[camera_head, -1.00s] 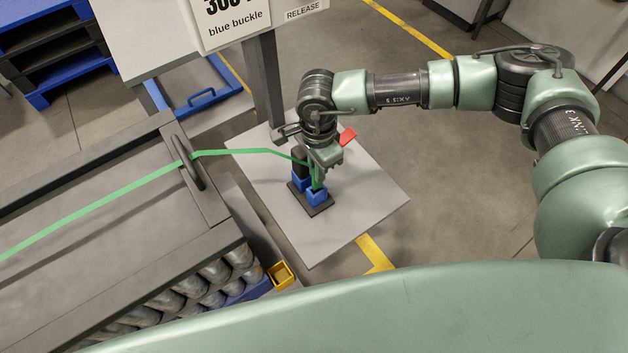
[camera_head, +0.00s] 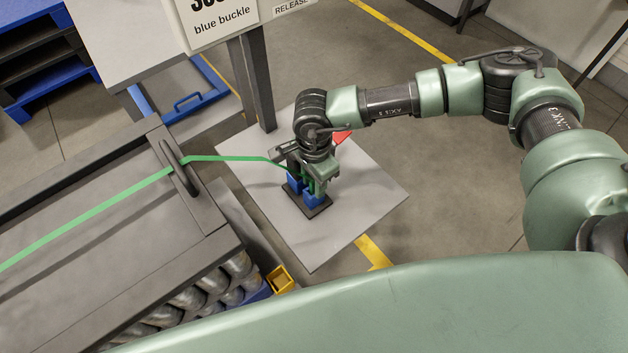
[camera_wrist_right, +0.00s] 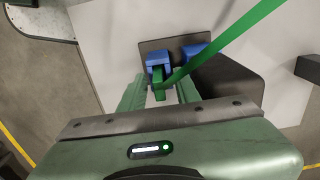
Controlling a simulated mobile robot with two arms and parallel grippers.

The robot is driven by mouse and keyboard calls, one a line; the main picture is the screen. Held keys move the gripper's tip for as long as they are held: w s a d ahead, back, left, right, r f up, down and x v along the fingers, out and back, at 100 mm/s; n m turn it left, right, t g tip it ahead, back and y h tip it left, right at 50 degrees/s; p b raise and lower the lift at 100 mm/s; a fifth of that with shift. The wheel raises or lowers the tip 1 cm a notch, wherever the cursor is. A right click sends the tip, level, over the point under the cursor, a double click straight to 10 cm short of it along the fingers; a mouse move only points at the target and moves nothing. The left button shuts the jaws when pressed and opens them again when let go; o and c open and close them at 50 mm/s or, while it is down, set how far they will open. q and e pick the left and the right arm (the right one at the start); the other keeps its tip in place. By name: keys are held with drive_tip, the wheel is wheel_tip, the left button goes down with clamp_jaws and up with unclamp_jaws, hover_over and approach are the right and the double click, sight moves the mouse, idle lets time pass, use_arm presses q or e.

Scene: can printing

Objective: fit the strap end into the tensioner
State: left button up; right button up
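The green strap (camera_head: 225,158) runs from the crate over a dark bar and slopes down to the tensioner (camera_head: 317,211). The tensioner has a dark base and blue blocks, and stands on a pale floor plate. My right gripper (camera_head: 316,186) is just over it, pointing down. In the right wrist view, the strap (camera_wrist_right: 222,46) comes in from the upper right, and its end (camera_wrist_right: 159,77) lies between the fingers of my right gripper (camera_wrist_right: 162,86), in front of a blue block (camera_wrist_right: 158,58). The gripper appears shut on the strap end; the exact contact is hidden. My left gripper is out of view.
The long grey lid (camera_head: 90,220) with a dark bar (camera_head: 182,172) is at the left, several cans below its edge. A sign (camera_head: 222,18) on a dark post (camera_head: 258,85) stands behind. A yellow box (camera_head: 280,280) is at the front. The pale plate (camera_head: 355,205) has bare space at right.

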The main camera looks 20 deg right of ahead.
drive_tip(key=shift+r, duration=0.25)
drive_tip(key=shift+w+r, duration=0.1)
drive_tip(key=shift+r, duration=0.25)
wheel_tip(320, 180, up, 11)
drive_tip(key=b, duration=0.1)
